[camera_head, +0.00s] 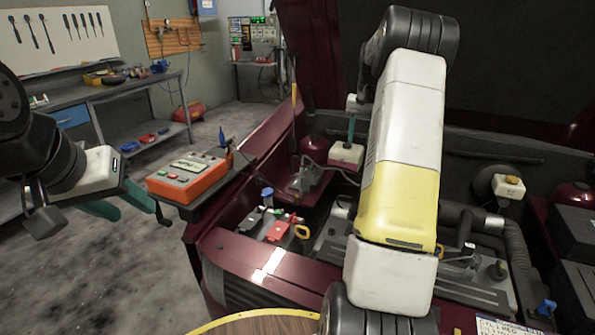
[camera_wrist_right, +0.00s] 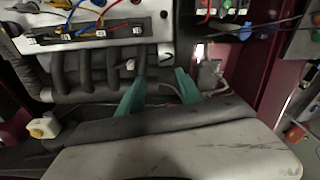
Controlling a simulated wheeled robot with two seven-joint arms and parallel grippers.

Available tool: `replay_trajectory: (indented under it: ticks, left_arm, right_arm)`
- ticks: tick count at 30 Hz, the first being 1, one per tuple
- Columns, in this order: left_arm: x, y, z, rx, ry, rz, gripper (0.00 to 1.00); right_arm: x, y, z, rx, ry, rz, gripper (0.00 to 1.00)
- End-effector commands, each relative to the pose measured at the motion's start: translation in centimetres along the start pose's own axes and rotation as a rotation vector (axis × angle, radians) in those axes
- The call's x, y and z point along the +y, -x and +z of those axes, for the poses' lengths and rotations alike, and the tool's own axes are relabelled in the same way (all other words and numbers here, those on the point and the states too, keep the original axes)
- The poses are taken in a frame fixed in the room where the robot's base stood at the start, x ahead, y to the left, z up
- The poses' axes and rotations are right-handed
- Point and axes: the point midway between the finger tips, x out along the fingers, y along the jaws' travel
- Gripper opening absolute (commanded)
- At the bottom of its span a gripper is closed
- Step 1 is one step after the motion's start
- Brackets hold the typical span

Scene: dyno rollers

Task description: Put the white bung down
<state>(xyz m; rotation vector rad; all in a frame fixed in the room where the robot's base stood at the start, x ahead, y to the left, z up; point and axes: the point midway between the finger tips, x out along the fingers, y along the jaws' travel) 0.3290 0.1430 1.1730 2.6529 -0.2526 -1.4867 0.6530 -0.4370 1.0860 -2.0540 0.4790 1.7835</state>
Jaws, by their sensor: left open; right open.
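My right gripper (camera_wrist_right: 158,77) is open in the right wrist view, its two teal fingers spread apart with nothing held between them. In the head view my right arm reaches over the engine bay, and part of that gripper (camera_head: 351,125) shows above a white reservoir (camera_head: 347,153). A small pale piece (camera_wrist_right: 130,65) lies on the dark pipes beyond the left finger in the wrist view; I cannot tell whether it is the white bung. I make out no bung for sure in the head view. My left gripper (camera_head: 134,207) is open and empty, left of the car.
An orange tester (camera_head: 187,180) sits on a dark stand beside the car. Red clamps (camera_head: 275,228) lie in the bay's front left. A white reservoir with a yellow cap (camera_head: 508,187) stands at the right. A workbench (camera_head: 110,90) lines the back wall. My right arm hides the bay's middle.

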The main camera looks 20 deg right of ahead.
Motion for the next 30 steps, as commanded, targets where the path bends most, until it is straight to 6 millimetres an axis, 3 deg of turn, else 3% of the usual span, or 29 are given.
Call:
replay_trajectory:
  ticks: [1, 6, 12, 16, 21, 25, 30]
  left_arm:
    - [0.0, 0.0, 0.0, 0.0, 0.0, 0.0, 0.45]
    - [0.0, 0.0, 0.0, 0.0, 0.0, 0.0, 0.45]
    - [0.0, 0.0, 0.0, 0.0, 0.0, 0.0, 0.45]
    - [0.0, 0.0, 0.0, 0.0, 0.0, 0.0, 0.45]
    - [0.0, 0.0, 0.0, 0.0, 0.0, 0.0, 0.45]
    - [0.0, 0.0, 0.0, 0.0, 0.0, 0.0, 0.45]
    - [0.0, 0.0, 0.0, 0.0, 0.0, 0.0, 0.45]
  right_arm:
    - [-2.0, 3.1, 2.0, 0.029, 0.041, -0.016, 0.42]
    - [-7.0, 9.9, 9.5, 0.108, 0.162, -0.073, 0.42]
    - [-10.3, 14.8, 20.5, 0.197, 0.301, -0.145, 0.42]
    - [-11.1, 16.0, 28.0, 0.253, 0.388, -0.195, 0.42]
    - [-10.9, 15.2, 36.2, 0.313, 0.482, -0.255, 0.42]
    - [-10.6, 14.1, 39.8, 0.341, 0.525, -0.284, 0.42]
    - [-10.4, 13.4, 41.5, 0.352, 0.545, -0.297, 0.42]
